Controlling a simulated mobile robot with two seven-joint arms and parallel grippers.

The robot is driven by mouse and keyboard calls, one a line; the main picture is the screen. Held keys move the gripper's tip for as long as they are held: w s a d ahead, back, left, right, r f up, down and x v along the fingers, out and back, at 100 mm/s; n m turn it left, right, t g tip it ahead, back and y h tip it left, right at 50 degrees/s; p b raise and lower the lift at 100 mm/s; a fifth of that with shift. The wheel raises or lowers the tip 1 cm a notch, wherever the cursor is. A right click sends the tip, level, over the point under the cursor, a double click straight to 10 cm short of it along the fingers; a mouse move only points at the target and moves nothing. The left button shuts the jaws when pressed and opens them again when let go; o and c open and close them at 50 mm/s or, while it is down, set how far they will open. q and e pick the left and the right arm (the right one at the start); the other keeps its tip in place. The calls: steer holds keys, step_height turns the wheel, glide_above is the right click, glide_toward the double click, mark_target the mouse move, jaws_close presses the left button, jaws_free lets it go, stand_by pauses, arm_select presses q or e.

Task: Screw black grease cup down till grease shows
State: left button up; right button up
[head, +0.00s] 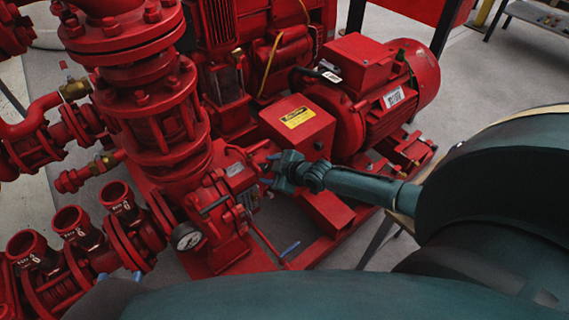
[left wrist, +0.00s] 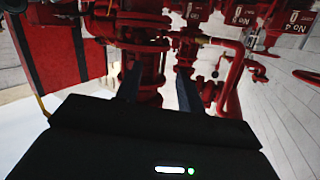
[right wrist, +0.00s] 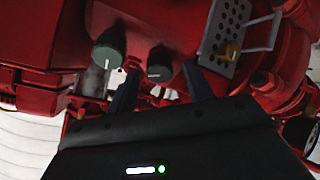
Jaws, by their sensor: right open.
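In the right wrist view a black grease cup (right wrist: 159,62) sticks out of the red pump housing. A dark green-grey cap with a white mark (right wrist: 108,50) is beside it on the left. My right gripper (right wrist: 161,74) is open, its fingers on either side of the black cup; I cannot tell whether they touch it. In the head view my right gripper (head: 268,178) is at the pump's side, and the cup is not discernible there. My left gripper (left wrist: 156,80) is open and empty, facing red pipes. I cannot see any grease.
The red motor (head: 375,85) and a red guard box with a yellow label (head: 298,118) stand behind my right gripper. A pressure gauge (head: 186,237) and a blue-handled lever (head: 290,249) are near it. Red hose outlets (head: 72,222) are at the lower left.

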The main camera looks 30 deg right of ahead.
arm_select(q)
steer(key=shift+s+a+r+n+g+y+p, duration=0.15)
steer(key=shift+s+a+r+n+g+p, duration=0.15)
steer(key=shift+r+p, duration=0.4)
steer(key=shift+s+a+r+n+g+y+p, duration=0.1)
steer(key=shift+s+a+r+n+y+p, duration=0.2)
steer(key=shift+r+p, duration=0.45)
steer(key=shift+s+a+r+n+g+y+p, duration=0.15)
steer(key=shift+s+r+n+g+p, duration=0.2)
steer(key=shift+p, duration=0.6)
arm_select(e)
steer(key=v, duration=1.1)
steer(key=shift+s+r, duration=0.2)
steer(key=shift+r, duration=0.05)
arm_select(q)
steer(key=shift+w, duration=0.1)
